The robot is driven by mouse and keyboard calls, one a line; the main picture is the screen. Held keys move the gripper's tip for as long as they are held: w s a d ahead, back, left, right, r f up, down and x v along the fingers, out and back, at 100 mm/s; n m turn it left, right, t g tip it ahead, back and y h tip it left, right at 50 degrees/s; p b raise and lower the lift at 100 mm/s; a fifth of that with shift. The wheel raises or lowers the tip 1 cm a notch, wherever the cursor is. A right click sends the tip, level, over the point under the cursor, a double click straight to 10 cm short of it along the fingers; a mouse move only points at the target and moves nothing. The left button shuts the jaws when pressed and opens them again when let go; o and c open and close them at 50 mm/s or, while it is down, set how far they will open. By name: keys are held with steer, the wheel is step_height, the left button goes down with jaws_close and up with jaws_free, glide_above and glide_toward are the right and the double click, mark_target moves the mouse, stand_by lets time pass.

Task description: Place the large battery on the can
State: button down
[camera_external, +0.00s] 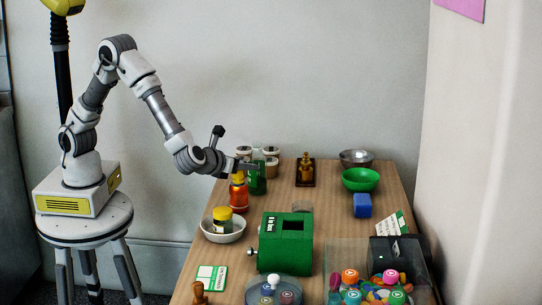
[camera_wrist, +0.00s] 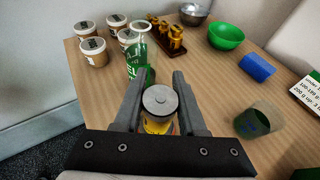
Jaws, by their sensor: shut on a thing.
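My gripper (camera_wrist: 160,100) is shut on a cylinder with a round grey top and a yellow side, which I take to be the large battery (camera_wrist: 159,101). It sits upright between the fingers in the wrist view. In the external view my gripper (camera_external: 248,167) is over the left edge of the table. An orange-red cylinder with a yellow top (camera_external: 238,194) shows just below it; I cannot tell if this is the held piece. A green container with white lettering (camera_wrist: 138,58), possibly the can, stands beyond the fingers. It also shows beside my gripper in the external view (camera_external: 258,184).
Several lidded cups (camera_wrist: 93,50) stand behind the green container. A green bowl (camera_external: 361,180), metal bowl (camera_external: 356,158) and blue block (camera_external: 362,206) are at the right. A white bowl (camera_external: 222,235) and green box (camera_external: 285,247) are nearer. A dark, translucent cup (camera_wrist: 258,122) is right of my gripper.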

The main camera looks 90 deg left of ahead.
steer(key=shift+f, duration=0.15)
steer(key=shift+c, duration=2.4)
jaws_free()
steer(key=shift+d+r, duration=0.15)
steer(key=shift+r, duration=0.15)
steer(key=p+v, duration=0.2)
steer(key=v, duration=0.9)
steer(key=shift+s+d+p, duration=0.25)
steer(key=shift+p, duration=0.1)
steer(key=shift+r, duration=0.1)
